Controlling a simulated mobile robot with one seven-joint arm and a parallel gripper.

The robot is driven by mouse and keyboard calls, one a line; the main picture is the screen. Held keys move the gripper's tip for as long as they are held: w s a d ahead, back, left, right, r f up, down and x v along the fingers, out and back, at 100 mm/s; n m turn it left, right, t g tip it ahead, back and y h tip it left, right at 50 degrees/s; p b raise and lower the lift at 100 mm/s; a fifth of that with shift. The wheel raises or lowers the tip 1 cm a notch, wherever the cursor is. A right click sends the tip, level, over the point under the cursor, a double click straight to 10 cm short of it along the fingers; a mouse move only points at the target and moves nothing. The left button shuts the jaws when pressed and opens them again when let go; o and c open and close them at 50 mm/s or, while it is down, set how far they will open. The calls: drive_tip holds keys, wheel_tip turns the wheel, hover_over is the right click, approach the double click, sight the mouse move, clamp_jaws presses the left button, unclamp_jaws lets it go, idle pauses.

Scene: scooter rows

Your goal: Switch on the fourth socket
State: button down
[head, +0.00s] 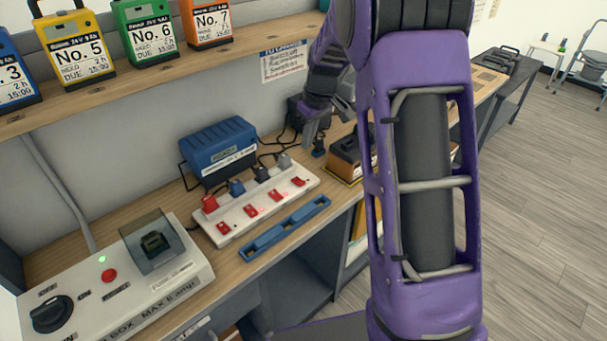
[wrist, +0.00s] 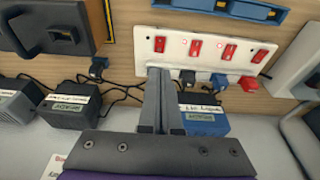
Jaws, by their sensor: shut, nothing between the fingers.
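The white power strip (head: 243,223) lies on the wooden bench with four red rocker switches in a row. It also shows in the wrist view (wrist: 210,62). In the head view a red plug (head: 209,204) is at the left end, then blue (head: 236,187) and black (head: 261,174) ones, and a grey plug (head: 284,161) at the right end. The right-end switch (head: 298,182) is the leftmost in the wrist view (wrist: 160,44). My gripper (head: 311,137) is shut and empty. In the wrist view its fingertips (wrist: 159,68) appear just below that switch, covering part of the strip's edge.
A blue charger (head: 218,150) stands behind the strip, and a blue slotted bar (head: 285,228) lies in front. A switch box (head: 115,285) with a dial is at the left. A dark battery unit (head: 350,155) stands to the right. Numbered batteries line the shelf above.

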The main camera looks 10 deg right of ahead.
sight(302, 183)
drive_tip(key=x, duration=1.2)
drive_tip(key=shift+s+d+f, duration=0.15)
drive_tip(key=shift+s+f, duration=0.1)
drive_tip(key=shift+f, duration=0.75)
drive_tip(key=shift+s+d+f+b, duration=0.15)
drive_tip(key=shift+f+b, duration=0.4)
drive_tip(key=shift+b, duration=0.4)
drive_tip(key=shift+r, duration=0.3)
drive_tip(key=shift+w+a+r+p, duration=0.35)
drive_tip(key=shift+w+a+p, duration=0.1)
drive_tip(key=shift+w, duration=0.15)
